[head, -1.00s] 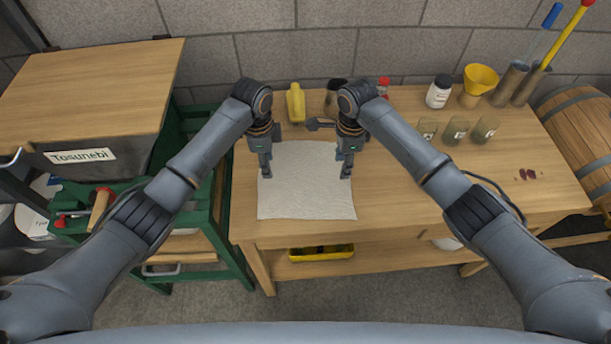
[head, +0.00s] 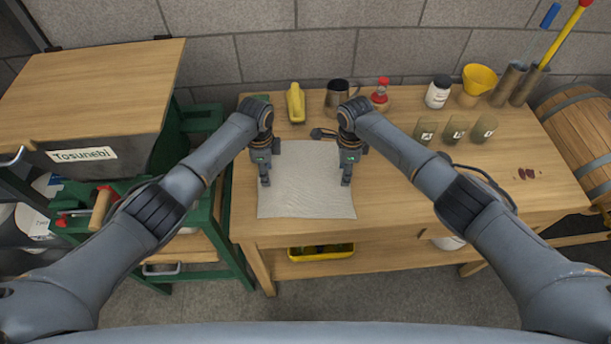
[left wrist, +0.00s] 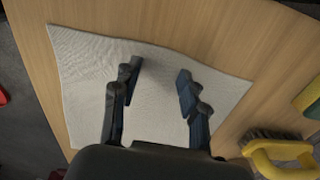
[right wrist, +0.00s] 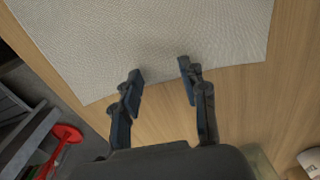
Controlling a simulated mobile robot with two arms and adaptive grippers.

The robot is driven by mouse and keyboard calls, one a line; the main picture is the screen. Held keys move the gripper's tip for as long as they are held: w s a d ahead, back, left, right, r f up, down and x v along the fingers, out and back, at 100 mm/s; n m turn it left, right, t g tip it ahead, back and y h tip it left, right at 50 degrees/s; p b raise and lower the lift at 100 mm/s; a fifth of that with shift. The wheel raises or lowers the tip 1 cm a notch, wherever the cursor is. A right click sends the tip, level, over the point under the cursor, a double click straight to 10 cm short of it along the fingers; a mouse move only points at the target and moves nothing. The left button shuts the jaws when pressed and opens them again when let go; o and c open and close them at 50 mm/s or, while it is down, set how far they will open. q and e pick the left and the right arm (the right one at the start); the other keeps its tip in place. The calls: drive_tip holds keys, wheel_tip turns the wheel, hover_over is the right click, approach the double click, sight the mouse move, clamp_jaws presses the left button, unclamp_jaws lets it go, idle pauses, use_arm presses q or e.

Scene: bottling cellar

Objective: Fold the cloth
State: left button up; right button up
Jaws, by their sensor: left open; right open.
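The pale grey cloth (head: 306,200) lies spread flat on the wooden table, near its front left edge. My left gripper (head: 265,181) is over the cloth's left side, and my right gripper (head: 346,181) is over its right side. In the left wrist view the open fingers (left wrist: 159,76) are apart with the cloth (left wrist: 85,75) below and nothing between them. In the right wrist view the open fingers (right wrist: 160,72) straddle an edge of the cloth (right wrist: 110,35). I cannot tell whether any fingertip touches it.
Several cups, including one (head: 424,131), stand to the right. A yellow-handled brush (left wrist: 280,150) shows in the left wrist view. The table's front right is mostly clear.

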use_arm(q)
drive_tip(key=shift+f, duration=0.2)
use_arm(e)
drive_tip(key=shift+f, duration=0.2)
use_arm(q)
drive_tip(key=c, duration=0.6)
use_arm(e)
drive_tip(key=c, duration=0.6)
use_arm(q)
clamp_jaws()
use_arm(e)
clamp_jaws()
use_arm(q)
drive_tip(key=shift+s, duration=0.1)
use_arm(e)
drive_tip(key=shift+s, duration=0.1)
use_arm(q)
drive_tip(key=shift+s+f, duration=0.1)
drive_tip(key=shift+f, duration=0.05)
use_arm(e)
drive_tip(key=shift+f, duration=0.1)
